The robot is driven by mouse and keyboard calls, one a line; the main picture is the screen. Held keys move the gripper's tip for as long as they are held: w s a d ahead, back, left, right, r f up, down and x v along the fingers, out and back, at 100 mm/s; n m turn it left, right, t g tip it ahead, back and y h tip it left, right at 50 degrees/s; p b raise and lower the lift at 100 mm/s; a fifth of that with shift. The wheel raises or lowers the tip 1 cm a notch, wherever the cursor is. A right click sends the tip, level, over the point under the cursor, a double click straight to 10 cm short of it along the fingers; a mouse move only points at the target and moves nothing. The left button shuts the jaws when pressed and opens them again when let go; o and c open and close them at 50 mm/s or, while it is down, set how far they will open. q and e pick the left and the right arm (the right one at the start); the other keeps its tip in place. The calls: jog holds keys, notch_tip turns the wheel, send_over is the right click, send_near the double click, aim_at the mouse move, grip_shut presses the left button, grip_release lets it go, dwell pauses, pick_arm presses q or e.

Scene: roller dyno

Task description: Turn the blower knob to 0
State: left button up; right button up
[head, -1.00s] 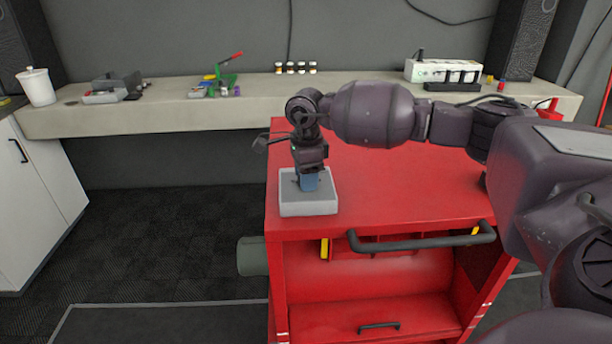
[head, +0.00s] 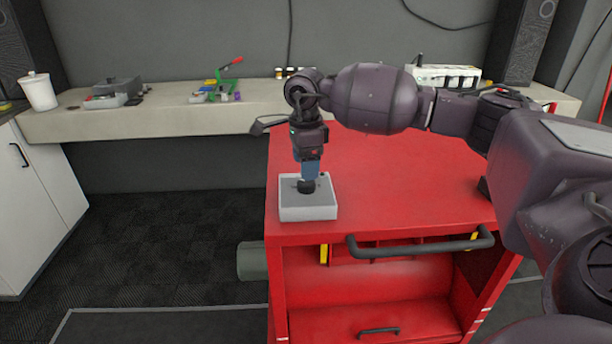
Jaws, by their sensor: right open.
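The blower knob (head: 306,186) is a small dark round knob on top of a light grey control box (head: 309,212). The box sits at the front left corner of the red cabinet's top. My right gripper (head: 309,176) points down right above the knob, with its blue fingers at or just above it. It is open; I cannot tell whether the fingers touch the knob. The knob's pointer and any scale marks are too small to read. My left gripper is not in view.
The red cabinet (head: 420,203) has a dark handle bar (head: 420,243) along its front. A long pale bench (head: 190,118) runs along the wall behind, with a green and red tool (head: 222,83), a grey device (head: 117,90) and a white power strip (head: 445,75). The cabinet top around the box is clear.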

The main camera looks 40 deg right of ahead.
notch_tip(320, 180, up, 6)
jog(key=shift+f, duration=0.15)
dwell(0.6)
